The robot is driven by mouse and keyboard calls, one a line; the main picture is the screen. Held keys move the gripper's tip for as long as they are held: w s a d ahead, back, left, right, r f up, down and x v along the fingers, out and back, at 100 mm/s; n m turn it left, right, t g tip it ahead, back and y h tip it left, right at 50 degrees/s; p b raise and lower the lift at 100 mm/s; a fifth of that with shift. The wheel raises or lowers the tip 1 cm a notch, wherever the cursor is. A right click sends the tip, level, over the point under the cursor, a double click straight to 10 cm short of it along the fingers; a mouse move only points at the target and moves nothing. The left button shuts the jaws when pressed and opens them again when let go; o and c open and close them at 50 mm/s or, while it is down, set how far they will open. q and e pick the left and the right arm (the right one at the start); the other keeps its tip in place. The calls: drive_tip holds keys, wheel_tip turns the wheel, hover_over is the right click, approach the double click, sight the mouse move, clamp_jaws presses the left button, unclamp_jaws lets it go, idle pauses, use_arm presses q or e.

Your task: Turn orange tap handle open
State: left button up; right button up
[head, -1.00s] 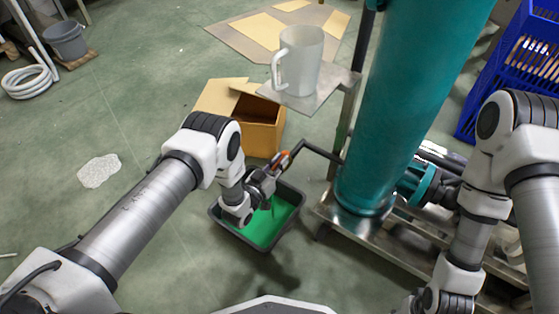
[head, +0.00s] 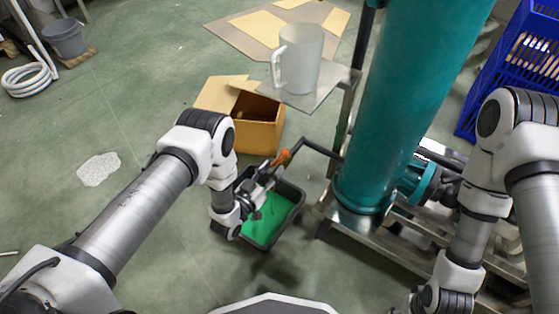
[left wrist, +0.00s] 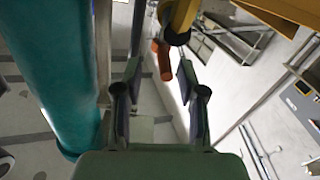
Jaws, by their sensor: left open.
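The orange tap handle (head: 281,158) sits at the end of a dark bent pipe (head: 318,149) that comes from the teal column. My left gripper (head: 267,175) is open, just to the lower left of the handle, above the green-bottomed tray. In the left wrist view the orange handle (left wrist: 163,60) lies between the two spread fingertips of the left gripper (left wrist: 158,72), or just beyond them. I cannot tell whether a finger touches it. My right arm shows at the right of the head view, and its gripper is out of the frame.
The dark tray with a green bottom (head: 298,192) stands on the floor below the tap. The teal column (head: 405,100) rises on a metal frame. An open cardboard box (head: 257,134) is behind.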

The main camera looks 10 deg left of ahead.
use_arm(q)
drive_tip(key=v, duration=0.6)
drive_tip(key=shift+s, duration=0.35)
